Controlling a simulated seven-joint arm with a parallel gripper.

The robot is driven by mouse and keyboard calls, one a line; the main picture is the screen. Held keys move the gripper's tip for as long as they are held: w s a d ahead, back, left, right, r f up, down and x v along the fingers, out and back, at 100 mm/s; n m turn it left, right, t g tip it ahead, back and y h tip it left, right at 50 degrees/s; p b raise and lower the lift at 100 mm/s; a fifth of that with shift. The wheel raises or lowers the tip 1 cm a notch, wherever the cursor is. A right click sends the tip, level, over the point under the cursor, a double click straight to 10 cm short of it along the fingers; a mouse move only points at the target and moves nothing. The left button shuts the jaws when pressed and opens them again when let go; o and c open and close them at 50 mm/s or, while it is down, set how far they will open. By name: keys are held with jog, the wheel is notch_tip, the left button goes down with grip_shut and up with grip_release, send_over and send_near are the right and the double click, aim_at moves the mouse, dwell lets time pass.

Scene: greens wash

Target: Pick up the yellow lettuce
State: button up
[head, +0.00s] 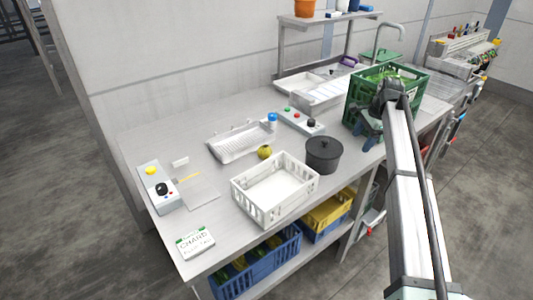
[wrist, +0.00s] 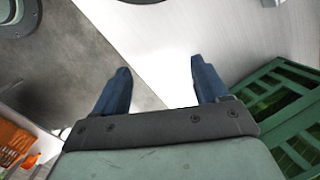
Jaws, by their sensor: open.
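No thing shows plainly as a yellow lettuce. A small round yellow-green item (head: 264,152) lies on the steel counter behind the white crate (head: 262,207); I cannot tell what it is. Leafy greens (head: 380,74) fill the green crate (head: 366,103) at the back right. My gripper (head: 368,132) is above the counter's front edge, in front of the green crate and right of the black pot. In the wrist view its blue fingers (wrist: 161,85) are apart, with nothing between them. The green crate (wrist: 285,100) is at the right there. The arm hides part of this crate.
A black lidded pot (head: 324,155) stands right of the white crate, which looks empty. A drain tray (head: 240,143), control boxes (head: 159,188) and a CHARD sign (head: 195,243) are on the counter. Blue (head: 262,273) and yellow (head: 328,213) crates sit below. A sink (head: 322,90) is behind.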

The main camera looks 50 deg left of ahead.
aim_at(264, 145)
jog(key=s+a+r+n, duration=0.1)
jog(key=s+a, duration=0.2)
jog(key=a, duration=0.1)
jog(key=s+a+r, duration=0.2)
jog(key=s+a, duration=0.2)
jog(key=s+a+r+n+h, duration=0.1)
jog(key=s+a+r, duration=0.1)
jog(key=s+a, duration=0.2)
jog(key=shift+s+a+n, duration=0.15)
jog(key=shift+a+n, duration=0.05)
jog(key=shift+n, duration=0.1)
jog(key=s+a+r+n+h, duration=0.1)
jog(key=s+a+n, duration=0.1)
jog(key=s+a, duration=0.45)
jog(key=s+a+n, duration=0.1)
jog(key=s+a, duration=0.2)
jog(key=s, duration=0.6)
jog(key=shift+t, duration=0.4)
jog(key=f, duration=1.3)
jog(key=shift+w+a+f, duration=0.1)
jog(key=shift+a+f, duration=0.1)
jog(key=c, duration=0.8)
jog(key=shift+r, duration=0.1)
jog(key=shift+c, duration=0.2)
